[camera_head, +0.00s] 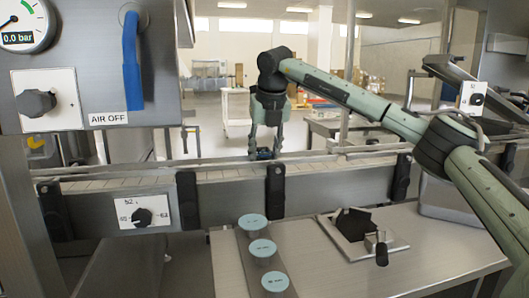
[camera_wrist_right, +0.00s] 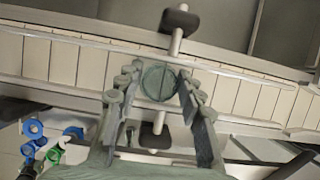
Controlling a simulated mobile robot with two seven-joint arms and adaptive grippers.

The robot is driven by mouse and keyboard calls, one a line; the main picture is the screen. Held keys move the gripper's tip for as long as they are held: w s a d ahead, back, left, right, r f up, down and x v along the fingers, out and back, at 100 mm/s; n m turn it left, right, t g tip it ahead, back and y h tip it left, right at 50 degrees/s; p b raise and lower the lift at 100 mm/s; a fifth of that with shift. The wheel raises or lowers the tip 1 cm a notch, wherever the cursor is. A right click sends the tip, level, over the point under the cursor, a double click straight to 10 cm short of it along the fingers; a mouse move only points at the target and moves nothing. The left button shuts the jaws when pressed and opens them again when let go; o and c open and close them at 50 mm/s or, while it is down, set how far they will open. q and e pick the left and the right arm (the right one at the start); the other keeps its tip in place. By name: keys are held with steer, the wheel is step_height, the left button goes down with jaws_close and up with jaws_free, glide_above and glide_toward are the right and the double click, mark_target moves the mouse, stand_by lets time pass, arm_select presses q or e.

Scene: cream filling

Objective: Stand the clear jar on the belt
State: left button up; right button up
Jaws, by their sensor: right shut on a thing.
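My right gripper (camera_head: 265,146) reaches down to the conveyor belt (camera_head: 225,175) from behind in the head view. In the right wrist view its fingers (camera_wrist_right: 156,88) are closed around the clear jar (camera_wrist_right: 158,80), seen from above as a round, see-through greenish shape. The jar is over the pale slatted belt (camera_wrist_right: 62,62), between two dark guide blocks. Whether its base touches the belt cannot be told. In the head view the jar is mostly hidden by the fingers and the belt's front rail. My left gripper is not in view.
Three light-blue discs (camera_head: 262,248) lie in a row on a metal strip at the front. A dark lever fixture (camera_head: 355,224) stands on the steel table at right. A panel with a gauge (camera_head: 22,24) and blue valve handle (camera_head: 131,60) is at upper left.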

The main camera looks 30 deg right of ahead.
steer(key=shift+f, duration=0.2)
steer(key=o, duration=0.9)
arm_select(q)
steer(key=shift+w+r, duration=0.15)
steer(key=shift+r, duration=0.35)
arm_select(e)
steer(key=shift+r, duration=0.1)
steer(key=shift+r, duration=0.25)
steer(key=shift+s+r, duration=0.1)
steer(key=shift+r, duration=0.35)
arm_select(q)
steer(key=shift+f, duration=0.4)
arm_select(e)
steer(key=v, duration=1.1)
steer(key=shift+s+r, duration=0.1)
